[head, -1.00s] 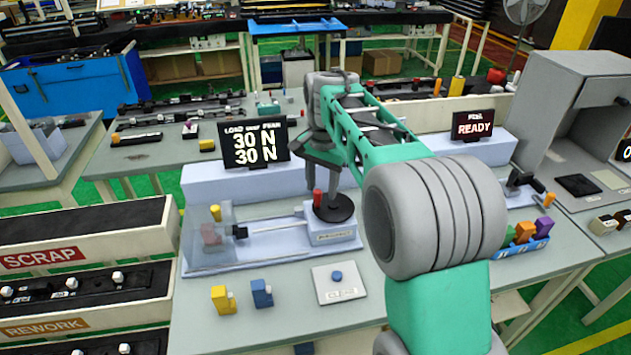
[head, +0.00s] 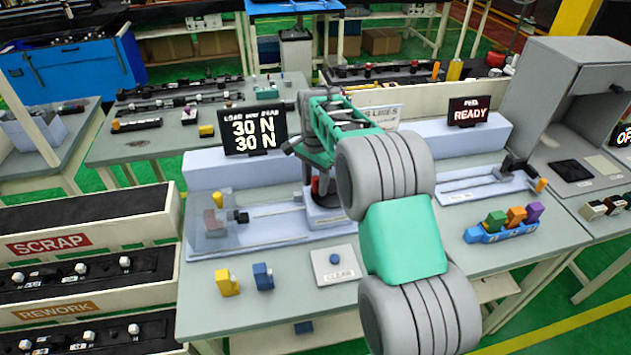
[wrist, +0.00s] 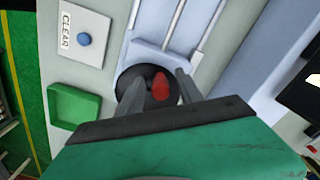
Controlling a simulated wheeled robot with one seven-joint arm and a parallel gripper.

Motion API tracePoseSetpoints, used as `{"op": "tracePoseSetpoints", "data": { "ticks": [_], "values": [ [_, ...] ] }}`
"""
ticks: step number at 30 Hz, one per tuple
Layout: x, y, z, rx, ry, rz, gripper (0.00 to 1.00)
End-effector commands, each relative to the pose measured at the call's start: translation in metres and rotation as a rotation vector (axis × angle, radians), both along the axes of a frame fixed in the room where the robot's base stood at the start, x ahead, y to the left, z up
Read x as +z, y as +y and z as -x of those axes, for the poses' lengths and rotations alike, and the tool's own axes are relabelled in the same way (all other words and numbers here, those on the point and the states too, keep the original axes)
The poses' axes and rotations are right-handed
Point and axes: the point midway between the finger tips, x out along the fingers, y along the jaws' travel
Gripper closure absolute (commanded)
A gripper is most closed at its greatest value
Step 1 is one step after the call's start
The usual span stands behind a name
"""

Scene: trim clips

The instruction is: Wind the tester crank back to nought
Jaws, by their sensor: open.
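The tester (head: 270,235) is a pale bench unit with rods and a clear guard at its left end. Its crank is a black disc (wrist: 135,78) with a red knob (wrist: 161,88); in the head view the knob (head: 316,187) shows just below my gripper, and the arm hides much of the disc. My gripper (wrist: 160,84) is open, pointing down over the crank. In the wrist view its two fingers stand either side of the red knob; whether they touch it I cannot tell. The load display (head: 254,131) reads 30 N now and 30 N peak.
A CLEAR plate with a blue button (head: 335,259) lies in front of the tester. Yellow (head: 227,282) and blue (head: 263,277) clips stand left of it. A second unit with a READY display (head: 469,112) and a blue clip rack (head: 508,231) are at right.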

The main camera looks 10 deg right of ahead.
Motion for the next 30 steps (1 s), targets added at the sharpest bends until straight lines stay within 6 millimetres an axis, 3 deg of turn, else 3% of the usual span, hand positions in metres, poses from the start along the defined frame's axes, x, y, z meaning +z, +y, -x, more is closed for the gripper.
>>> {"op": "tracePoseSetpoints", "data": {
  "ticks": [16, 30],
  "values": [
    [0.0005, 0.0003, 0.0001, 0.001, 0.000, 0.000, 1.00],
    [0.0005, 0.0005, 0.0008, 0.016, 0.000, 0.000, 1.00]
  ]
}}
